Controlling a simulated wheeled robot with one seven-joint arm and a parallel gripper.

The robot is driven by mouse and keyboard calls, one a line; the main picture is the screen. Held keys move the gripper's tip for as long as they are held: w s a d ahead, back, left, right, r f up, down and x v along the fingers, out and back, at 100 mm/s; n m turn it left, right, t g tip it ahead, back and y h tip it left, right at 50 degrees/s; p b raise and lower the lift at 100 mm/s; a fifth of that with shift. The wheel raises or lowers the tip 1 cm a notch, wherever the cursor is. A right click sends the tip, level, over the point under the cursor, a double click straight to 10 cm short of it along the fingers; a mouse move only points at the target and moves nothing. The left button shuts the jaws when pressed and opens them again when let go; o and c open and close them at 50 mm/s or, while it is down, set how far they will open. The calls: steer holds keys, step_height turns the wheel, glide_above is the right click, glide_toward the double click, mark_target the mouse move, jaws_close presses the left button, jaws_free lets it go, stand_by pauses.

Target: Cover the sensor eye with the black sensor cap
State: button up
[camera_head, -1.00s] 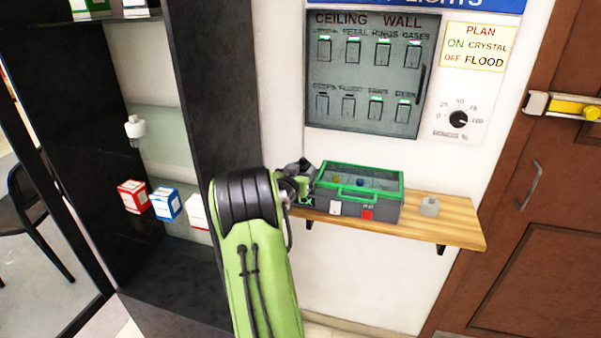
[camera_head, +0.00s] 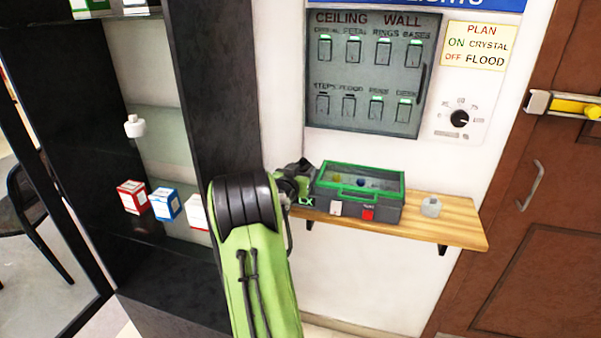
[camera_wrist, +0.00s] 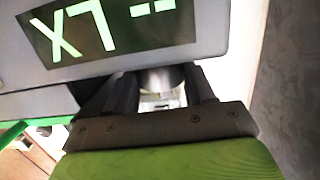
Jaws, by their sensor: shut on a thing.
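My gripper (camera_head: 303,172) is at the left end of the wooden shelf, beside the grey case. In the wrist view, its two dark fingers (camera_wrist: 158,84) are shut on a dark round piece, which looks like the black sensor cap (camera_wrist: 160,77). A grey meter (camera_wrist: 215,38) with glowing green "LX" and dashes fills the top of that view, close beyond the fingers. Its lit letters also show in the head view (camera_head: 306,202). I cannot make out the sensor eye, nor tell whether the cap touches it.
The grey case (camera_head: 385,213) with a green-framed clear lid stands on the wooden shelf (camera_head: 460,222), right of my gripper. A small pale grey object (camera_head: 431,206) sits farther right. A switch panel (camera_head: 365,80) and a dial (camera_head: 459,119) are on the wall above. A dark cabinet upright (camera_head: 215,90) is left.

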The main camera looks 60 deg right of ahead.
steer(key=shift+f+b, duration=0.5)
steer(key=o, duration=0.7)
steer(key=shift+o, duration=0.2)
steer(key=b+v, duration=0.3)
steer(key=shift+a, duration=0.45)
steer(key=b+v, duration=0.4)
steer(key=v, duration=0.3)
steer(key=shift+s, duration=0.1)
